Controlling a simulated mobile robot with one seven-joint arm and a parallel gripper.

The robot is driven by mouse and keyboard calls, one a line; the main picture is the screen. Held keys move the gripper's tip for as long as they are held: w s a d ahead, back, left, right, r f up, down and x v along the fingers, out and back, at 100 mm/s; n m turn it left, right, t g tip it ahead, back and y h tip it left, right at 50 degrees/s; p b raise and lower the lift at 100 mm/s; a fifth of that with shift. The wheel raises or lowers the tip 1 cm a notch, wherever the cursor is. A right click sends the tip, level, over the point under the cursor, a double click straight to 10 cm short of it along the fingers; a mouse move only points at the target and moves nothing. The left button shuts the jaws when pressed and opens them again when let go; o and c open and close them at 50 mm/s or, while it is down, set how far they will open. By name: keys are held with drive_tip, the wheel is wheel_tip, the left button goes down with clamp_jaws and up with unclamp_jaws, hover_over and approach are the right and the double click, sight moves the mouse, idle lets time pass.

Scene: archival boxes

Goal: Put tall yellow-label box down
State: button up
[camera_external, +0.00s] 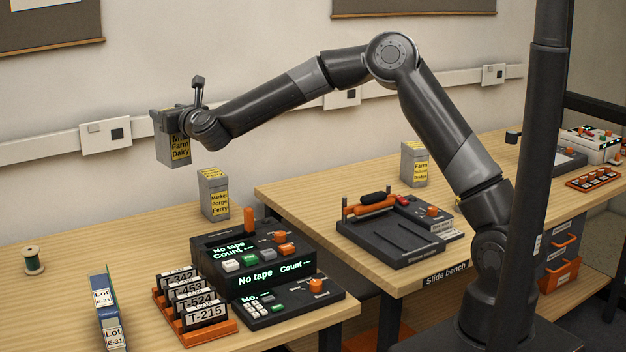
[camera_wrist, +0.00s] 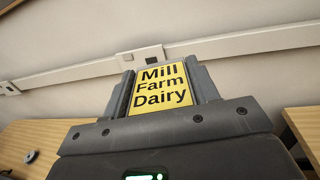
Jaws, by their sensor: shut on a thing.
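A tall grey box with a yellow label reading "Mill Farm Dairy" (camera_external: 173,152) is held in the air above the left table, near the wall. My gripper (camera_external: 170,122) is shut on it near its top. In the wrist view, the box's yellow label (camera_wrist: 160,88) shows between my two fingers. Its lower part is hidden there. A second grey box with a yellow label, "Market Forge Ferry" (camera_external: 214,194), stands on the left table, below and right of the held box. A third, partly readable as "Farm" (camera_external: 414,164), stands on the right table.
A black counting device (camera_external: 252,262), an orange rack of T-number cards (camera_external: 193,305), a blue "Lot E-31" box (camera_external: 107,308) and a thread spool (camera_external: 33,260) stand on the left table (camera_external: 120,243). Its back-left stretch is clear. A slide bench device (camera_external: 395,230) is on the right table.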

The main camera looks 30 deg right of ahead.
drive_tip(key=w+d+f+m+h, duration=0.1)
drive_tip(key=w+d+m+h, duration=0.15)
drive_tip(key=d, duration=0.95)
drive_tip(key=w+d+m+g+h, duration=0.15)
drive_tip(key=d+h, duration=0.25)
drive_tip(key=d, duration=0.8)
drive_tip(key=w+d+f+m+h, duration=0.1)
drive_tip(key=w+d+m+h, duration=0.2)
drive_tip(key=d, duration=0.9)
drive_tip(key=s+d+m+g+h, duration=0.2)
drive_tip(key=s+d+h, duration=0.15)
drive_tip(key=d, duration=0.95)
drive_tip(key=s+d+m+g+h, duration=0.3)
drive_tip(key=s+d, duration=0.1)
drive_tip(key=d, duration=0.9)
drive_tip(key=s+d+r+m+g+h, duration=0.2)
drive_tip(key=s+d+m+g+h, duration=0.55)
drive_tip(key=s+d, duration=2.1)
wheel_tip(320, 180, down, 10)
drive_tip(key=w+d+g+y, duration=0.2)
drive_tip(key=g+y, duration=0.1)
drive_tip(key=g, duration=0.1)
drive_tip(key=w+a+f, duration=0.4)
drive_tip(key=w+f, duration=0.6)
drive_tip(key=f, duration=0.1)
drive_tip(key=shift+w+f, duration=0.35)
drive_tip(key=shift+f, duration=0.05)
